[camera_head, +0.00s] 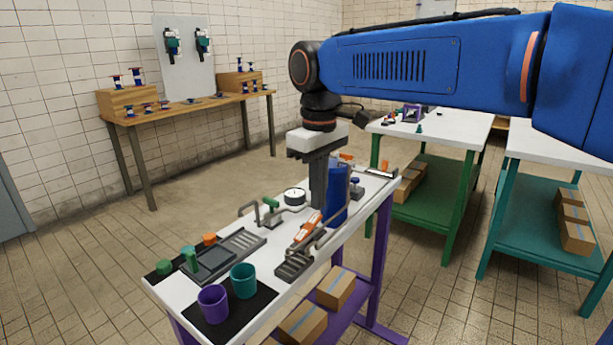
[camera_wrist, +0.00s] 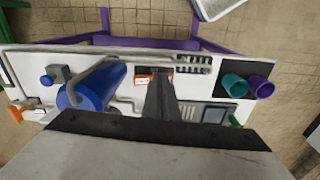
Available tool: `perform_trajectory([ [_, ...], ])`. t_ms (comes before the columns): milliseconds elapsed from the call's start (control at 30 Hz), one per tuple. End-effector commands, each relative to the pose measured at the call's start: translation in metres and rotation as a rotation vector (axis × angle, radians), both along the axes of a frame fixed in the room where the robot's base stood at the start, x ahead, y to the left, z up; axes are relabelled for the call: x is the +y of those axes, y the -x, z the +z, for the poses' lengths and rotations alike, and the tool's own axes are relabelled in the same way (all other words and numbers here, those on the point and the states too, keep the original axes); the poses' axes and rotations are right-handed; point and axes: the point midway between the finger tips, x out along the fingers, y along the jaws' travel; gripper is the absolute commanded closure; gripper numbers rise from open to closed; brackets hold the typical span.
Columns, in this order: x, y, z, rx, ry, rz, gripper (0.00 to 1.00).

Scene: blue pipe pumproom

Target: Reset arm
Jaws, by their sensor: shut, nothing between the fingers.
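My blue arm (camera_head: 400,62) reaches in from the right in the head view and bends down at the wrist. My gripper (camera_head: 318,205) points down over the white tabletop with purple legs (camera_head: 378,262). Its dark fingers are closed together and hold nothing. The gripper also shows in the wrist view (camera_wrist: 158,85), above the table near an orange part (camera_wrist: 143,80). A blue cylinder (camera_head: 338,195) stands right beside the fingers in the head view. I cannot tell how far above the tabletop the fingertips are.
A purple cup (camera_head: 213,303) and a teal cup (camera_head: 243,281) stand at the near end. Bent grey pipes (camera_head: 247,209), a round gauge (camera_head: 294,196) and an orange part (camera_head: 306,228) crowd the table's middle. A wooden bench (camera_head: 180,110) stands at the back. Open floor lies left.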

Motion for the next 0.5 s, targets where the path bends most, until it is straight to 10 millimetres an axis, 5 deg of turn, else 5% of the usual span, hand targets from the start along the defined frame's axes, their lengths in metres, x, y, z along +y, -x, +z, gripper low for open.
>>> perform_trajectory([
  [200,-0.071,0.033,-0.021,-0.07,-0.039,-0.171,1.0],
  [500,-0.148,0.088,-0.066,-0.166,-0.09,-0.404,1.0],
])
